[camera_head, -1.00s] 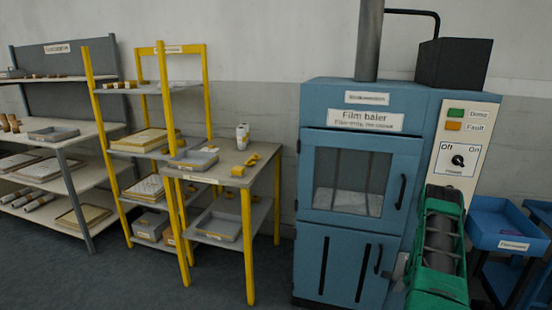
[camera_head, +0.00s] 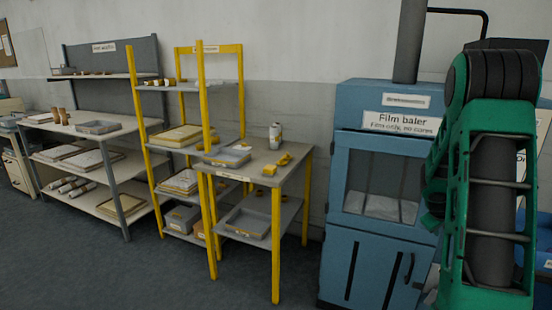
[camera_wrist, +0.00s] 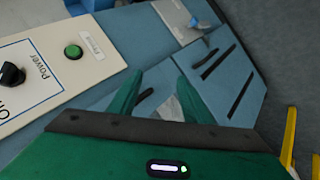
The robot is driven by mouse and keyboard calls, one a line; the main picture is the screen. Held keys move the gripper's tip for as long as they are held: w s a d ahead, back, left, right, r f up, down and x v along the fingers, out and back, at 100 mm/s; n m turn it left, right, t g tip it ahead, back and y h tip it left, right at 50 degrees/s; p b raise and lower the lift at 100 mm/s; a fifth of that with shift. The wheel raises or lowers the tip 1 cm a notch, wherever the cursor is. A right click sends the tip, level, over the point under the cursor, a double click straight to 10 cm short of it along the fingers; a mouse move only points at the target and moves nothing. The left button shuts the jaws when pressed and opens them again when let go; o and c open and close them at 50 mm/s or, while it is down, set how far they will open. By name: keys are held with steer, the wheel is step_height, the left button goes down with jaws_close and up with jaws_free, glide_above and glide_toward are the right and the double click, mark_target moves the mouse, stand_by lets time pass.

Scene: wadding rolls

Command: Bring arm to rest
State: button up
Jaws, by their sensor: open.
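My gripper (camera_wrist: 157,92) shows in the wrist view with its two green fingers apart and nothing between them. It faces the blue film baler, whose front shows behind the fingers. In the head view my green and black arm is raised at the right, in front of the right side of the film baler (camera_head: 372,245). The gripper itself cannot be made out in the head view. The baler's control panel (camera_wrist: 40,75) is at the left of the wrist view, with a green button (camera_wrist: 73,52) and a black knob (camera_wrist: 12,75).
A yellow-framed bench (camera_head: 262,158) with a tray, a white roll and yellow items stands left of the baler. Yellow and grey shelves (camera_head: 130,205) hold boxes and rolls further left. The grey floor (camera_head: 130,280) in front is clear.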

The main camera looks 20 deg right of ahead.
steer(key=s+a+r+m+g+y, duration=0.1)
steer(key=s+a+r+m+y, duration=0.1)
steer(key=s+a, duration=0.7)
steer(key=s+a+r+m+g+y, duration=0.1)
steer(key=s+a+r+y, duration=0.2)
steer(key=s+a, duration=0.6)
steer(key=s+a+r+m+g+y, duration=0.1)
steer(key=s+a+r, duration=0.4)
steer(key=a, duration=1.4)
steer(key=s+m+y, duration=0.1)
steer(key=s+y, duration=0.1)
steer(key=s, duration=0.1)
steer(key=shift+s+a+m+g, duration=0.25)
steer(key=shift+s+m+g, duration=0.05)
steer(key=shift+s, duration=0.1)
steer(key=shift+r, duration=0.1)
steer(key=shift+w+f, duration=0.25)
steer(key=shift+w, duration=0.4)
